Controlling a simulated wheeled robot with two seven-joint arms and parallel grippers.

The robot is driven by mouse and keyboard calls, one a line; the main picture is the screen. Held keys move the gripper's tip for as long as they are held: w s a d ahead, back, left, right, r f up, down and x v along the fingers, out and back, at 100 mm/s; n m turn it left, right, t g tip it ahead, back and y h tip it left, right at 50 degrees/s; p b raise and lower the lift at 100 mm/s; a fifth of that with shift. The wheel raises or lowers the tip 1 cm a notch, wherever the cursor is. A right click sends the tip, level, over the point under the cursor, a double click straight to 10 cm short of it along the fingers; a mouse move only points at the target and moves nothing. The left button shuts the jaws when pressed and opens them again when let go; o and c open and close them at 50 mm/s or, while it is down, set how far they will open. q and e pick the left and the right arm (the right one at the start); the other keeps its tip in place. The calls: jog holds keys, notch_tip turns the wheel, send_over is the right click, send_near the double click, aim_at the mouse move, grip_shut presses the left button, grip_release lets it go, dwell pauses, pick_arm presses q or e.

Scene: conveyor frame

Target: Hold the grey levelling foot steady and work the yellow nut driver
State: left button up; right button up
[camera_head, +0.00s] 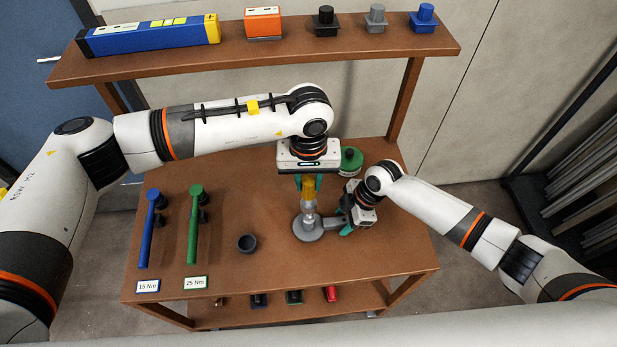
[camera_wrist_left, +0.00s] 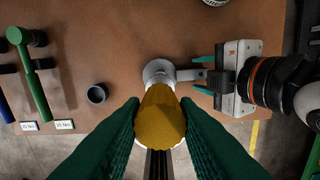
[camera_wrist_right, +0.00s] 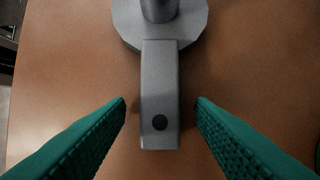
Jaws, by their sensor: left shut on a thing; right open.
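The grey levelling foot (camera_head: 306,229) stands on the brown table, with a round base and a flat arm pointing right. In the right wrist view its flat arm (camera_wrist_right: 160,95) lies between the fingers of my right gripper (camera_wrist_right: 160,112), with a gap on both sides. My right gripper is open around that arm, not touching it. The yellow nut driver (camera_head: 308,188) stands upright above the foot. My left gripper (camera_head: 309,180) is shut on it from above; in the left wrist view the yellow handle (camera_wrist_left: 160,115) fills the space between the fingers. The driver's lower tip is hard to make out.
A blue wrench (camera_head: 150,230) and a green wrench (camera_head: 194,225) lie left beside labels. A small dark cup (camera_head: 246,243) sits left of the foot. A green object (camera_head: 351,160) stands behind my right gripper. A shelf (camera_head: 270,52) with several items spans the back.

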jog(key=shift+r, duration=0.1)
jog(key=v, duration=1.2)
